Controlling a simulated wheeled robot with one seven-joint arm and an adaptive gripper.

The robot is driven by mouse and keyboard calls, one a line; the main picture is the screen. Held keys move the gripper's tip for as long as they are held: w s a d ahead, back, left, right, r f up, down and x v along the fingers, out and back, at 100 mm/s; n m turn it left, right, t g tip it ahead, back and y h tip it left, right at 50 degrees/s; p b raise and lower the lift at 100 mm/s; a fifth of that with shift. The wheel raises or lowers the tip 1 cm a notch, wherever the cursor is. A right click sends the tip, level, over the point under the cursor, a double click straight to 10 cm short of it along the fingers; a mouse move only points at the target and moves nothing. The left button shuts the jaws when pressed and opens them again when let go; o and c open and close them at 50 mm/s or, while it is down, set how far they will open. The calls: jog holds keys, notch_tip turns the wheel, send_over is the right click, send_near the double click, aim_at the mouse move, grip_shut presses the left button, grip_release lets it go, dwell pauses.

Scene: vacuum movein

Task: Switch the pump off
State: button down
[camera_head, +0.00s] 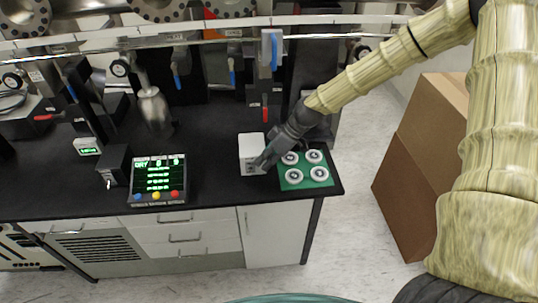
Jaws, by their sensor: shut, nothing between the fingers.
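My gripper (262,163) is shut and empty. Its fingertips are at the front of a small white box (251,147) on the black bench, beside a green board. From this view I cannot tell whether they touch the box. No pump is clearly identifiable, and any switch on the white box is hidden or too small to make out. A display unit (158,178) with green lit text, topped by the word DRY, and blue, yellow and red buttons stands on the bench to the left.
A green board (318,183) with several round white flanged parts lies at the bench's right end. A black box (115,166) and a metal bottle (154,108) stand left. Cardboard boxes (425,150) are on the floor at right. Pipes and valves line the back.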

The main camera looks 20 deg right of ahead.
aim_at(251, 170)
jog(key=shift+x, duration=1.1)
jog(key=shift+a+f, duration=0.15)
jog(key=shift+t+b, duration=0.3)
jog(key=shift+b, duration=0.05)
